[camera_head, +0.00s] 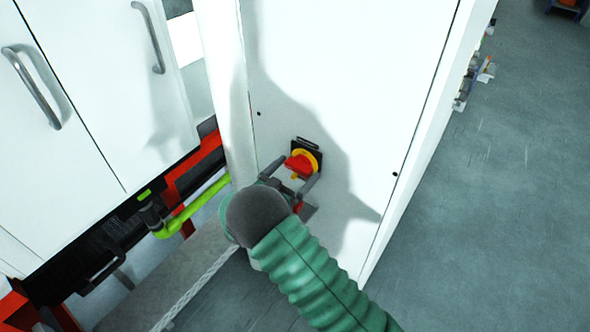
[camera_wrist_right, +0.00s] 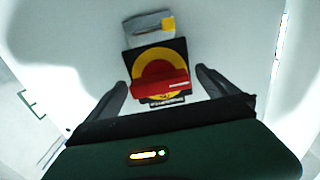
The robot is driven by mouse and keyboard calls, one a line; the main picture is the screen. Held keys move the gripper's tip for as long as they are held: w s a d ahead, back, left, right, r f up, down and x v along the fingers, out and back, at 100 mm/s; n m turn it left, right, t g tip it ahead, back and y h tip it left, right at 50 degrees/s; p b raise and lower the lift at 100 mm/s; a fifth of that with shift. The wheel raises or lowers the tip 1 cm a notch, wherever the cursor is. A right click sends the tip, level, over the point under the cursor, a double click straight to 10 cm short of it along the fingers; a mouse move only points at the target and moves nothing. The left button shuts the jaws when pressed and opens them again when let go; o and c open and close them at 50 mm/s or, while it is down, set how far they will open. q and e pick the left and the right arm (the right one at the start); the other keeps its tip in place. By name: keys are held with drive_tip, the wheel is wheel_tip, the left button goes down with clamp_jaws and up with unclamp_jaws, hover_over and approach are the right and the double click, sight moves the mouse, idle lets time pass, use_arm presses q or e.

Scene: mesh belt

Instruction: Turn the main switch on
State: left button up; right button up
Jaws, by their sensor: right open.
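The main switch is a red handle on a yellow disc with a black backing plate, mounted on the white cabinet panel. In the head view the red handle (camera_head: 299,164) sits just beyond my right gripper (camera_head: 292,178). In the right wrist view the red handle (camera_wrist_right: 160,87) lies crosswise over the yellow disc (camera_wrist_right: 158,68). My right gripper (camera_wrist_right: 161,85) is open, with one dark finger on each side of the handle. I see no clear contact between the fingers and the handle. My left gripper is not in view.
The white cabinet panel (camera_head: 340,70) surrounds the switch. A grey block with a yellow patch (camera_wrist_right: 150,27) shows above the switch in the right wrist view. Cabinet doors with metal handles (camera_head: 32,88) and a lime-green bar (camera_head: 190,207) are at left. Open grey floor (camera_head: 500,200) lies at right.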

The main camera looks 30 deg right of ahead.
drive_tip(key=shift+s+a+r, duration=0.1)
drive_tip(key=shift+a, duration=0.05)
drive_tip(key=c, duration=1.4)
drive_tip(key=shift+o, duration=0.2)
drive_tip(key=shift+f+m+b, duration=0.2)
drive_tip(key=shift+m+b, duration=0.5)
drive_tip(key=shift+b, duration=0.35)
drive_tip(key=shift+m+b, duration=8.3)
drive_tip(key=shift+b, duration=3.1)
drive_tip(key=o, duration=1.4)
drive_tip(key=shift+r, duration=0.1)
drive_tip(key=shift+c, duration=0.2)
